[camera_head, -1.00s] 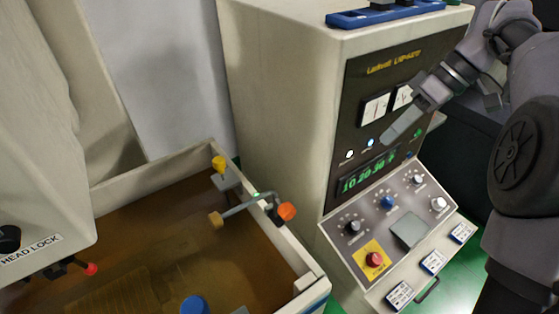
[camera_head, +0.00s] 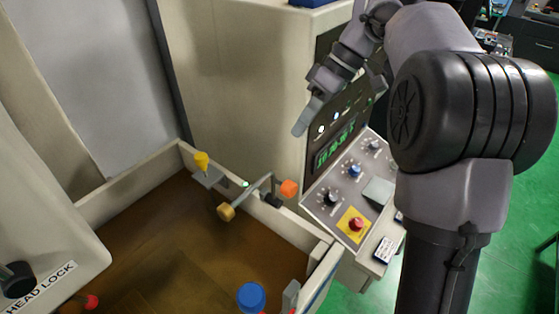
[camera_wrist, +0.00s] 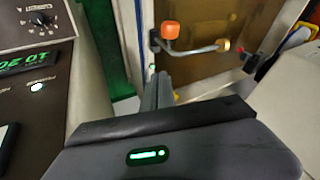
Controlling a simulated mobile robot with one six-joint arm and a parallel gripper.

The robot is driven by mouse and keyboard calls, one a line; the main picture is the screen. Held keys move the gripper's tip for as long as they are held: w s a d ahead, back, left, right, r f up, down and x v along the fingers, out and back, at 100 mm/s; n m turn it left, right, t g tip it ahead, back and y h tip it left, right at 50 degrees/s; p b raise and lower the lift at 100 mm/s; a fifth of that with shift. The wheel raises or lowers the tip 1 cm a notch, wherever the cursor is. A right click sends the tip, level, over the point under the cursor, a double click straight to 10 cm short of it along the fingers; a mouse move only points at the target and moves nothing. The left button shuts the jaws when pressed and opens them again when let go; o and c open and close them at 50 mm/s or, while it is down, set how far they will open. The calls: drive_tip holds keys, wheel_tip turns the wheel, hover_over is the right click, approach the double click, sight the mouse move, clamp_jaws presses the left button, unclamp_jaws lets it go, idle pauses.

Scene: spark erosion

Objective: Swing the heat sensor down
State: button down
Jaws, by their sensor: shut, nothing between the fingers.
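The swing arm that looks like the heat sensor is a bent grey rod (camera_head: 250,194) on the right wall of the tank (camera_head: 318,255). It has an orange knob (camera_head: 289,187) at the wall end and a brass tip (camera_head: 226,212) over the brown bath. I cannot tell whether the tip touches the liquid. My gripper (camera_head: 301,128) is shut and empty, in front of the control cabinet, above and apart from the knob. In the wrist view my shut fingers (camera_wrist: 157,90) point toward the orange knob (camera_wrist: 170,30), with a gap between. The brass tip (camera_wrist: 223,45) shows to its right.
A yellow knob (camera_head: 201,160) on a bracket stands at the tank's back corner. A blue cap (camera_head: 251,296) is at the front. The control panel (camera_head: 347,185) with a red button (camera_head: 356,224) is right of the tank. The machine head (camera_head: 40,230) overhangs the left.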

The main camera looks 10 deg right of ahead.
drive_tip(key=s+a+f, duration=0.3)
drive_tip(key=a+f, duration=0.2)
drive_tip(key=f, duration=0.1)
drive_tip(key=shift+s+b, duration=0.3)
drive_tip(key=shift+a, duration=0.1)
